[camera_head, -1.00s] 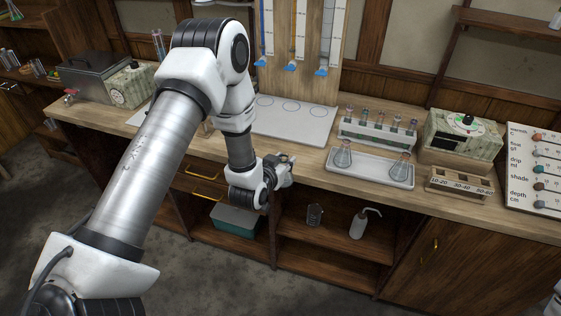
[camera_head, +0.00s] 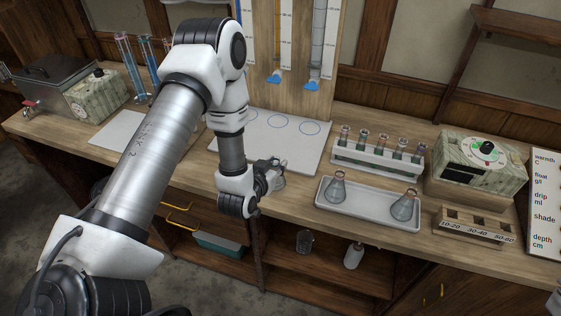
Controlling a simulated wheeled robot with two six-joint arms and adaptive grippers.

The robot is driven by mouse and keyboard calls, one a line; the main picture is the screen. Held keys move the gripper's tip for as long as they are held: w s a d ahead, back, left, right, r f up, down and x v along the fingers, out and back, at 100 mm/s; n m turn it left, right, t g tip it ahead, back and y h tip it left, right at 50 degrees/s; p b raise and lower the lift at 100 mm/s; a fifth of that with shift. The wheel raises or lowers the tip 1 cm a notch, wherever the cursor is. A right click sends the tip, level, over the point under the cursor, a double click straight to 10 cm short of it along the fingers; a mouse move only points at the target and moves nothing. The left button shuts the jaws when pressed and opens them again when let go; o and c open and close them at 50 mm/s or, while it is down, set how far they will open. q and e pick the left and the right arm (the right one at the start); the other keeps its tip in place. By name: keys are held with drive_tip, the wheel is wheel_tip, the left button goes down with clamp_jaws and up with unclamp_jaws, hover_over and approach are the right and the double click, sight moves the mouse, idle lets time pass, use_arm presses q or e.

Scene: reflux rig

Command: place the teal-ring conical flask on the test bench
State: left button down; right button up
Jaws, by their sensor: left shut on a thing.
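My left gripper (camera_head: 275,170) is shut on a small, mostly hidden thing of clear glass (camera_head: 279,183), which looks like a conical flask. I cannot make out a teal ring on it. The gripper is at the front part of the wooden bench (camera_head: 300,215), left of a white tray. Two conical flasks stand upright in that tray, one at the left (camera_head: 337,191) and one at the right (camera_head: 401,209); their ring colours are too small to tell. A white board with blue circles (camera_head: 310,152) lies behind the gripper.
The white tray (camera_head: 360,215) stands before a rack of test tubes (camera_head: 375,160). A green-marbled device (camera_head: 478,165) and a labelled wooden block (camera_head: 470,226) are at the right. Burettes with blue taps (camera_head: 312,85) hang above the circled board. Another white sheet (camera_head: 108,137) lies left.

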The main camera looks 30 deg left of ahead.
use_arm(q)
drive_tip(key=shift+s+d+f, duration=0.1)
drive_tip(key=shift+s+f, duration=0.1)
drive_tip(key=shift+f, duration=0.45)
drive_tip(key=shift+w, duration=0.35)
drive_tip(key=shift+w+f, duration=0.15)
drive_tip(key=c, duration=0.9)
unclamp_jaws()
drive_tip(key=shift+o, duration=0.2)
drive_tip(key=shift+s+r, duration=0.2)
drive_tip(key=shift+s, duration=0.15)
use_arm(e)
drive_tip(key=shift+w+f, duration=0.3)
drive_tip(key=shift+f, duration=0.15)
